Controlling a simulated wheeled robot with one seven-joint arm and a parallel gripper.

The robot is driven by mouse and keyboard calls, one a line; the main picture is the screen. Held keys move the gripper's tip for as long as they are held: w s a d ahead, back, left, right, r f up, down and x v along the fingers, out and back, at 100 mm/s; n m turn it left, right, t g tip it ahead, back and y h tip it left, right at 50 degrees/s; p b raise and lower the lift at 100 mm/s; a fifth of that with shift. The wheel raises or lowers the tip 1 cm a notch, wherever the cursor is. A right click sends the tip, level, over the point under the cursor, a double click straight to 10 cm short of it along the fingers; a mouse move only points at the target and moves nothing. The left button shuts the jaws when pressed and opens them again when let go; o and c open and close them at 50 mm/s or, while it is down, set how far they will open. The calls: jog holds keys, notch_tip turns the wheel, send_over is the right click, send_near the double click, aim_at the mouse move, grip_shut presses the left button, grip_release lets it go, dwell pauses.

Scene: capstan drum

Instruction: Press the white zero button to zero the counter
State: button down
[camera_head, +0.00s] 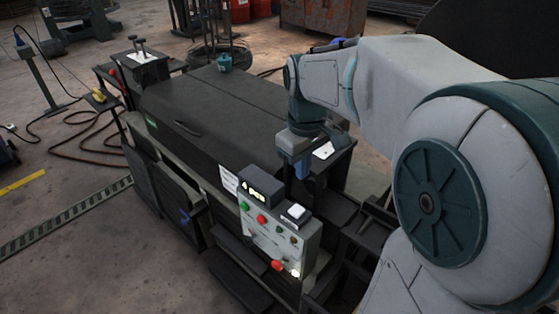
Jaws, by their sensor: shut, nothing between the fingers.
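The white zero button (296,211) sits on a small dark housing at the top right of the control box (280,240). The counter (260,189) beside it, on the left, has a lit display; its characters are too small to read surely. My gripper (301,174) points down just behind and above the white button, apart from it in the picture. Its fingers are shut and empty. The exact height of the fingertips over the box is hard to tell.
The control box's face carries green and red buttons and a red knob (277,265). The dark machine cover (215,110) stretches behind it. My arm fills the right side.

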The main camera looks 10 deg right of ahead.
aim_at(297, 210)
jog(key=shift+w+r+n, duration=0.15)
jog(key=shift+w+n, duration=0.45)
jog(key=shift+w, duration=0.6)
notch_tip(297, 210, down, 14)
jog(key=shift+s, duration=0.1)
